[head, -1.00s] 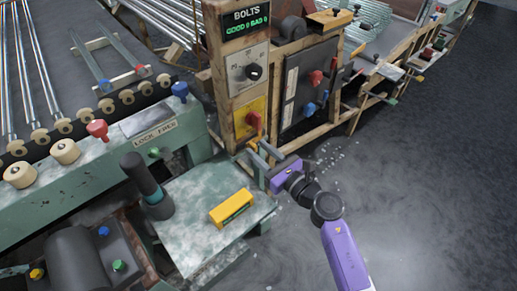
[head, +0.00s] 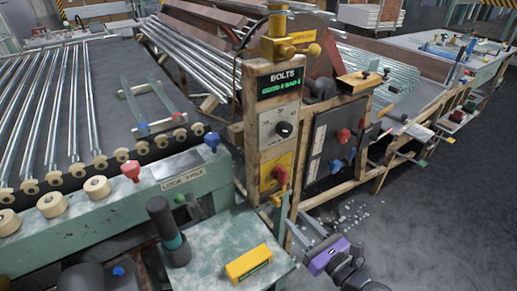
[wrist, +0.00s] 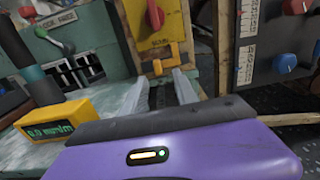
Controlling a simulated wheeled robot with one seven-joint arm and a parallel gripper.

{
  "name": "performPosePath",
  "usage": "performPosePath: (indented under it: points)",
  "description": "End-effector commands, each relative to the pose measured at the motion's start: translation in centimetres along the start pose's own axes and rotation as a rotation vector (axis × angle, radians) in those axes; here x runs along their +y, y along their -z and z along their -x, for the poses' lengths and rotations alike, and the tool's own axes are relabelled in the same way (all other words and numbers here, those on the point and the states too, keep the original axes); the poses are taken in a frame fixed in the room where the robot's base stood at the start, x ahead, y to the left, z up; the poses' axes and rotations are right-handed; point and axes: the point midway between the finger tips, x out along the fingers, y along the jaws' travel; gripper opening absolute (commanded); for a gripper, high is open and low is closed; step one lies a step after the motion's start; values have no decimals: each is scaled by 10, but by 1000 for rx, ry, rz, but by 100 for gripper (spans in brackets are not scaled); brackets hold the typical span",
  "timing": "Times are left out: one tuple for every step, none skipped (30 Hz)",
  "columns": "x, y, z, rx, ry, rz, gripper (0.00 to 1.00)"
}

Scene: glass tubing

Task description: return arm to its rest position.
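My gripper (head: 304,231) is in front of the wooden control post, low and right of its yellow panel in the head view. Its purple body (head: 330,256) shows at the bottom, and little of the arm behind it is in the picture. In the wrist view the two grey fingers (wrist: 163,92) stand apart with nothing between them. An orange handle (wrist: 165,60) on the post lies just beyond the fingertips; no contact can be made out.
The post carries a BOLTS display (head: 280,85), a black knob (head: 284,129) and a red switch (head: 280,175). A yellow meter (head: 248,264) sits on the green table (head: 210,245), beside a dark upright cylinder (head: 168,230). Open floor (head: 430,220) lies to the right.

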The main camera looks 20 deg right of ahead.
Motion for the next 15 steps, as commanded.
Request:
performPosePath:
  points:
    - [0, 0, 0, 0, 0, -1, 35]
    - [0, 0, 0, 0, 0, -4, 35]
    - [0, 0, 0, 0, 0, -16, 35]
    - [0, 0, 0, 0, 1, -32, 35]
    - [-1, 0, 0, -1, 5, -53, 35]
    - [-3, -2, 0, -6, 11, -97, 35]
    - [-4, -4, 0, -17, 17, -144, 35]
    - [-7, -10, 0, -35, 23, -199, 35]
    - [-10, -22, 0, -68, 31, -283, 35]
    - [-12, -32, 0, -98, 33, -354, 35]
    - [-13, -41, 3, -127, 36, -431, 35]
    - [-12, -51, 9, -162, 36, -544, 35]
    - [-11, -58, 15, -186, 34, -631, 35]
    - [-9, -65, 21, -210, 31, -723, 35]
    - [-7, -73, 31, -239, 26, -847, 35]
